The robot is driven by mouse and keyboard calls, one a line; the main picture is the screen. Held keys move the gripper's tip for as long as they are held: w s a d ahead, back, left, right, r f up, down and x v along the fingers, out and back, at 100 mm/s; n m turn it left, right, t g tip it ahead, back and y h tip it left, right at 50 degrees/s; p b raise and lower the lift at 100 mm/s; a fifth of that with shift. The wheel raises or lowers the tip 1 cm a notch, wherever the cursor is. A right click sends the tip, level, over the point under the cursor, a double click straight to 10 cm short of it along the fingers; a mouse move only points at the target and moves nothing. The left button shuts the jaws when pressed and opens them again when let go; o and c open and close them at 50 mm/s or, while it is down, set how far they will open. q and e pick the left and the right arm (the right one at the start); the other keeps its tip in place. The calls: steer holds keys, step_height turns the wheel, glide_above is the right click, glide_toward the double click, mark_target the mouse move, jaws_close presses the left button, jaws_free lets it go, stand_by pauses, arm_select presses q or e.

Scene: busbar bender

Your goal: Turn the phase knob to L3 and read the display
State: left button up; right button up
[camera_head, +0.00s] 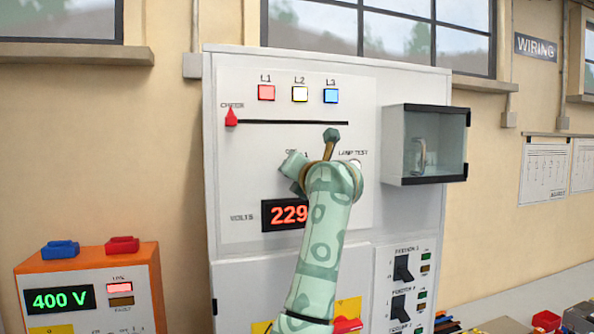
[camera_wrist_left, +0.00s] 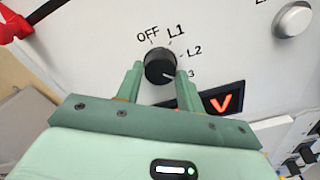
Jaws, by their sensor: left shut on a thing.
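The black phase knob (camera_wrist_left: 160,66) shows in the left wrist view, with OFF, L1, L2 and a partly hidden 3 printed around it. Its white mark points to the lower right, toward the 3. My left gripper (camera_wrist_left: 158,75) is shut on the knob, one green finger at each side. In the head view my left gripper (camera_head: 295,168) and arm hide the knob. The red volts display (camera_head: 285,214) reads 229 there, its right end hidden by my arm. In the left wrist view only part of the display (camera_wrist_left: 222,103) shows. My right gripper is not in view.
Above are the L1 (camera_head: 266,93), L2 (camera_head: 300,94) and L3 (camera_head: 331,96) lamps and a red slider (camera_head: 231,117). A clear-fronted box (camera_head: 425,145) juts out at right. An orange unit (camera_head: 90,290) reading 400 V stands at lower left.

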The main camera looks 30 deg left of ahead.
arm_select(q)
steer(key=shift+r, duration=0.2)
steer(key=o, duration=1)
steer(key=shift+d+f, duration=0.1)
steer(key=b+v, duration=0.5)
steer(key=v, duration=1.1)
steer(key=shift+d+b, duration=0.15)
steer(key=shift+b, duration=0.2)
